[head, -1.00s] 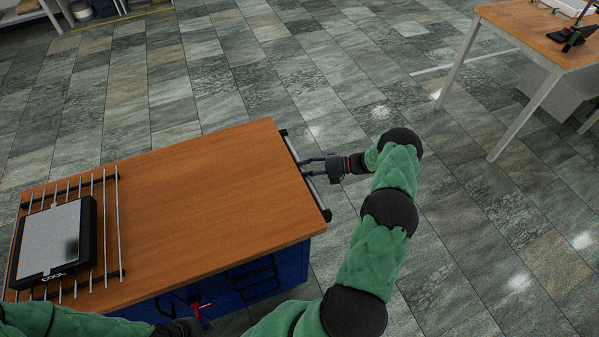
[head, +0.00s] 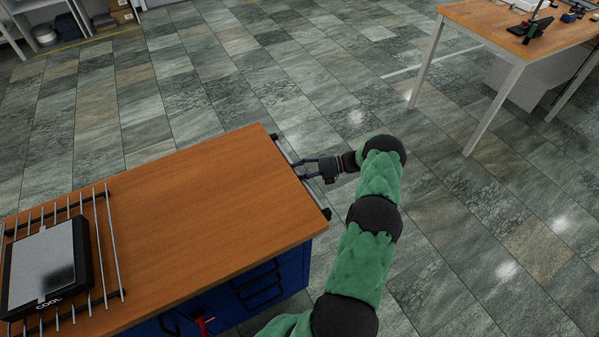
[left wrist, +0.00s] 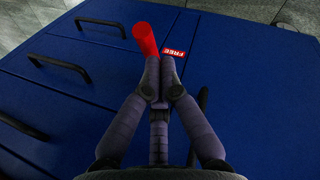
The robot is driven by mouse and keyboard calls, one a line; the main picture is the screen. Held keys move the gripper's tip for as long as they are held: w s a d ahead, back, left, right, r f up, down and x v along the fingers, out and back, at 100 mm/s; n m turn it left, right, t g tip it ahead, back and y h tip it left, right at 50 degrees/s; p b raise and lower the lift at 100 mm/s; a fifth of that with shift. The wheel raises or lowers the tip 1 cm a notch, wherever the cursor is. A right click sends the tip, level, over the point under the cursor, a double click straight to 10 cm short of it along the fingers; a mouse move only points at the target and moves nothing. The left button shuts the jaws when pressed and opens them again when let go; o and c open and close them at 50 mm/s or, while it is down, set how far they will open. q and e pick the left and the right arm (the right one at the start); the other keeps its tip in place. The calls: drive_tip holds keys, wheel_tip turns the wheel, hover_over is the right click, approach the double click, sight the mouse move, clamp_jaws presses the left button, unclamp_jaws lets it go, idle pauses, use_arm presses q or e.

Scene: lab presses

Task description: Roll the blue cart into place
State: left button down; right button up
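The blue cart (head: 292,270) has a wooden top (head: 200,195) and stands at the lower left in the head view. Its blue front with black handles fills the left wrist view (left wrist: 95,95). My right gripper (head: 303,170) is at the metal rail (head: 315,197) on the cart's right end, its fingers apart; whether they touch it is unclear. A red lever (left wrist: 144,38) sits beside a red FREE label (left wrist: 173,53). My left gripper (left wrist: 159,68) has its fingertips nearly together just at the lever's lower end; I cannot tell whether they touch it.
A wooden table (head: 485,20) with white legs stands at the upper right. A shelf (head: 95,22) with boxes is at the upper left. The tiled floor between is clear.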

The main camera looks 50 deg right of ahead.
drive_tip(key=shift+d+f, duration=0.15)
drive_tip(key=v, duration=1.2)
idle(0.5)
